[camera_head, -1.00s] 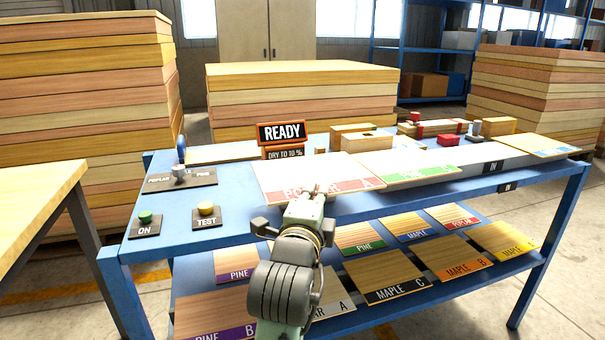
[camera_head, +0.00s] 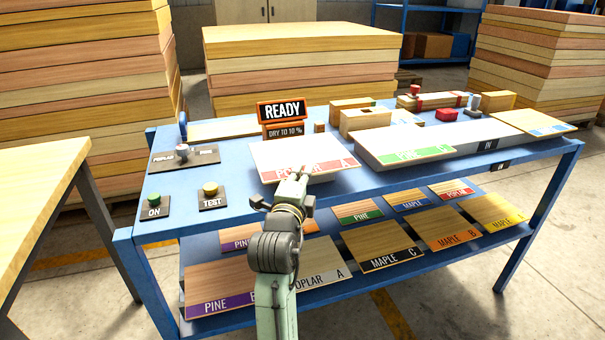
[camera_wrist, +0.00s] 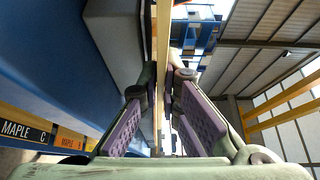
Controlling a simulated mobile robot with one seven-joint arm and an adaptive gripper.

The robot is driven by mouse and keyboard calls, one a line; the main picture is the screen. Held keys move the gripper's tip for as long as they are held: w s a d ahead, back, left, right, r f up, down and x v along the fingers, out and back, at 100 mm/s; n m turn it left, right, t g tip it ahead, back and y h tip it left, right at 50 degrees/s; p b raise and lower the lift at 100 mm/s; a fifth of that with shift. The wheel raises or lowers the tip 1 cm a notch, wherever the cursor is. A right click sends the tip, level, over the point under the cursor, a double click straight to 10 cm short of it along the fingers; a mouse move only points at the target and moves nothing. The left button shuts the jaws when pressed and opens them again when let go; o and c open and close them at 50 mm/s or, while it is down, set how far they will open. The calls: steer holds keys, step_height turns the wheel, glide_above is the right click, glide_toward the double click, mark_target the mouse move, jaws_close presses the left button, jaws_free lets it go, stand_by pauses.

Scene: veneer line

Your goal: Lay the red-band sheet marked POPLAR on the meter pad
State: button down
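The red-band POPLAR A sheet (camera_head: 302,153) is pale, with its red band facing me, and is over the blue table just in front of the READY display. My gripper (camera_head: 292,188) is at its front edge. In the wrist view the sheet (camera_wrist: 162,60) shows edge-on as a thin strip between the fingers of my gripper (camera_wrist: 164,85), which are shut on it. The sheet looks level and slightly above the tabletop; I cannot tell whether it touches anything beneath. I cannot make out the meter pad; it may be hidden under the sheet.
The READY display (camera_head: 282,111) stands behind the sheet. A white slab (camera_head: 470,141) carrying a green-band sheet (camera_head: 405,150) lies close at right. A selector knob (camera_head: 182,151), ON button (camera_head: 154,199) and TEST button (camera_head: 210,189) are at left. Several labelled sheets lie on the lower shelf.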

steer(key=shift+f, duration=0.25)
steer(key=shift+f, duration=0.15)
steer(key=c, duration=2.1)
jaws_free()
